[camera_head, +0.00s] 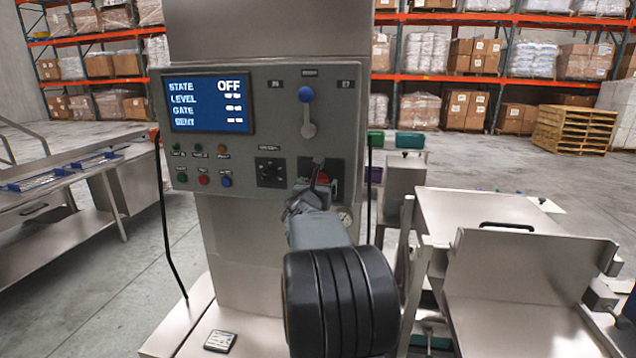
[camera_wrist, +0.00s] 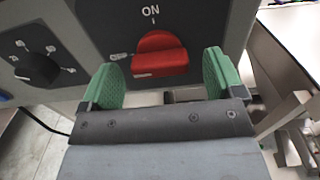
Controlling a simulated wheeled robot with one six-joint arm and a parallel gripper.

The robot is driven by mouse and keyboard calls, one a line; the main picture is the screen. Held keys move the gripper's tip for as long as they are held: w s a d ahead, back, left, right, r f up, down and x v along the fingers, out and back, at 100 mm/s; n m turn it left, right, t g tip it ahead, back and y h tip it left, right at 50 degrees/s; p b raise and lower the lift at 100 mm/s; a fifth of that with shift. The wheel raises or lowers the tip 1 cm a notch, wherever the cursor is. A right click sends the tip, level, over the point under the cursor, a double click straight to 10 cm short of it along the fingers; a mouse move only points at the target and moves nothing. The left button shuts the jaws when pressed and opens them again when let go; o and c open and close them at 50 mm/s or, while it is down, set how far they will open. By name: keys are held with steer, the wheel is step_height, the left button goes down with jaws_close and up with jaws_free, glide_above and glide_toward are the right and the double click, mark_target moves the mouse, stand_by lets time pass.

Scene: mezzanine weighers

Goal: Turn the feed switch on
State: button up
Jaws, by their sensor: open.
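The feed switch is a red rotary knob (camera_wrist: 160,56) on a dark plate on the grey control panel (camera_head: 265,100). In the wrist view "ON" is printed above it, and a label at its left seems to read "OFF". The knob's grip bar lies roughly level, toward the left label. My gripper (camera_wrist: 163,80) is open, its green-padded fingers on the left and right of the knob, with no clear contact. In the head view my gripper (camera_head: 318,180) covers part of the red knob (camera_head: 323,177). The panel's screen (camera_head: 210,103) reads "STATE OFF".
A blue-tipped lever (camera_head: 306,110) stands above the switch. A black dial (camera_head: 270,172) and several coloured buttons (camera_head: 203,180) are to its left. Steel bins (camera_head: 525,285) stand at the right, a steel bench (camera_head: 75,180) at the left.

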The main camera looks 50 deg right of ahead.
steer(key=shift+w+d, duration=0.3)
steer(key=shift+d, duration=0.2)
steer(key=c, duration=0.9)
